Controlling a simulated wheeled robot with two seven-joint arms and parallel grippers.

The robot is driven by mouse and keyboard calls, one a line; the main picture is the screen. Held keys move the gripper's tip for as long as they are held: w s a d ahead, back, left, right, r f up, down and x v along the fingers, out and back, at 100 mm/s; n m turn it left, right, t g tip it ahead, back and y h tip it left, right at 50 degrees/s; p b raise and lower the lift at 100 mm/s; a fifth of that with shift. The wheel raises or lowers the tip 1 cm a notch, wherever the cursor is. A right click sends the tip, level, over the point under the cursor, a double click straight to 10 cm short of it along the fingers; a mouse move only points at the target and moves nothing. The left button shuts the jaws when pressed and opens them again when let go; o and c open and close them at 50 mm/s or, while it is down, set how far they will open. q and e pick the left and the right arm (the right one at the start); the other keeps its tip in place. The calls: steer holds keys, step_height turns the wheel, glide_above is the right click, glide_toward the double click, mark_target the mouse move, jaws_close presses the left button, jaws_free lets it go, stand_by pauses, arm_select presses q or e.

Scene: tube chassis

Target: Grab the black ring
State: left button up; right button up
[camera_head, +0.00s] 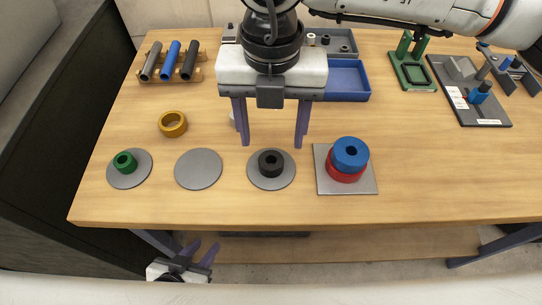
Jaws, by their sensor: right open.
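The black ring (270,162) lies on a round grey plate (271,184) near the front of the table. My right gripper (272,146) points down just behind the ring in the picture, its two purple fingers wide apart, one to each side of it. Nothing is between the fingers, and the ring is in full view. I cannot tell exactly how high the fingertips are above the table. My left gripper (208,243) is low, below the table's front edge, away from the ring. Its two fingers are apart and empty.
A blue ring (351,152) sits on a red ring (346,176) on a square plate (346,189) to the right. A green ring (125,162), an empty round plate (198,169) and a yellow ring (173,124) are left. Racks and trays stand at the back.

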mark_target(271, 154)
steer(key=f, duration=0.2)
steer(key=f+p, duration=0.1)
steer(key=f, duration=0.3)
steer(key=shift+s+f, duration=0.1)
steer(key=shift+s, duration=0.15)
steer(key=shift+c, duration=0.2)
steer(key=c, duration=1.1)
steer(key=shift+c, duration=0.2)
